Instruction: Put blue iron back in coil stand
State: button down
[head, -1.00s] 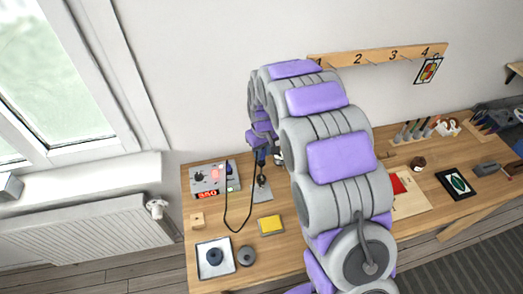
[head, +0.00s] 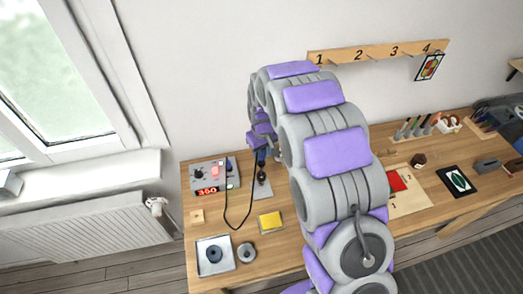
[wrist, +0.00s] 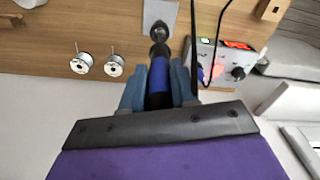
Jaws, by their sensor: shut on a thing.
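The blue iron (wrist: 158,82) is between the two grey-blue fingers of my gripper (wrist: 157,88) in the wrist view, its front end pointing at the dark coil of the stand (wrist: 158,33). The iron and coil line up and overlap in this view; I cannot tell whether the tip is inside. In the head view, my gripper (head: 262,140) is partly hidden by my arm, with the blue iron (head: 261,158) just below it. The coil stand's grey plate (head: 262,192) lies on the bench under the iron.
A soldering station (head: 213,176) with a red display stands left of the stand. The black cord (head: 228,218) loops over the bench. A yellow sponge (head: 270,222) and a tray (head: 215,271) lie nearer the front. Two spools (wrist: 98,65) show beside the stand in the wrist view.

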aim_at(262, 164)
jog(key=shift+f+b, duration=0.85)
jog(key=shift+f, duration=3)
dwell(1.6)
jog(key=shift+c, duration=1.5)
grip_release()
jog(key=shift+r+p, duration=0.7)
jog(key=shift+r, duration=2.8)
